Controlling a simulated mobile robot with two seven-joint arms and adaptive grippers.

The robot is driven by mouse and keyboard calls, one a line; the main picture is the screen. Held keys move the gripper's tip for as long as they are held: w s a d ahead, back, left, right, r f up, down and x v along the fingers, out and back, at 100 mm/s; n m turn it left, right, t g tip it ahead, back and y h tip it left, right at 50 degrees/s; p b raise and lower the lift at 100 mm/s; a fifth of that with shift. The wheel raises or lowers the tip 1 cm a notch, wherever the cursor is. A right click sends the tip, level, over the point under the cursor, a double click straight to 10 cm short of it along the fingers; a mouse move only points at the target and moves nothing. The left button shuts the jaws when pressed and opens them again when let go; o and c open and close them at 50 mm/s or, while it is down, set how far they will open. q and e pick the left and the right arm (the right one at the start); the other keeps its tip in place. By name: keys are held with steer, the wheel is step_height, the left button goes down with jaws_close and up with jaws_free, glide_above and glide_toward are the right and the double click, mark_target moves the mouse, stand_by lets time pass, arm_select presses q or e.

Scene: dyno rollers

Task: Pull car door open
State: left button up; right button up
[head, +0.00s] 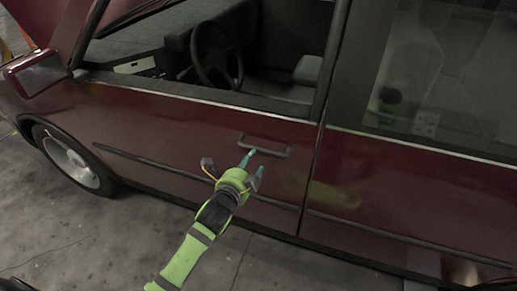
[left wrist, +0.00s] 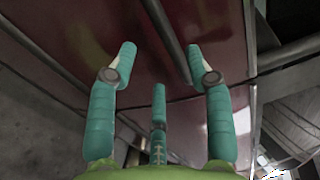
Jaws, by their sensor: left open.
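The dark red car door (head: 190,125) fills the middle of the head view and looks shut, with a dark seam along its right edge. Its door handle (head: 270,151) is a horizontal bar near that edge. My left gripper (head: 252,164), with teal fingers, is open at the handle, just below and in front of it. I cannot tell whether a fingertip touches the handle. In the left wrist view my left gripper (left wrist: 160,57) has its fingers spread before the red panel. A dark bar (left wrist: 168,32) runs between them; I cannot tell if it is handle or trim. My right gripper is out of view.
The door's window is open, showing a steering wheel (head: 216,54). A side mirror (head: 38,74) sticks out at the left. The rear door (head: 400,190) lies right of the seam. The grey floor (head: 100,235) is clear at the lower left, beside the front wheel (head: 72,158).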

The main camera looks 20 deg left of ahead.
mark_target(258, 151)
arm_select(q)
steer(key=shift+w+d+r, duration=0.15)
steer(key=shift+w+r, duration=0.2)
steer(key=shift+w, duration=0.35)
steer(key=x, duration=0.5)
steer(key=shift+w+f+p, duration=0.2)
steer(key=shift+w+p, duration=0.1)
jaws_close()
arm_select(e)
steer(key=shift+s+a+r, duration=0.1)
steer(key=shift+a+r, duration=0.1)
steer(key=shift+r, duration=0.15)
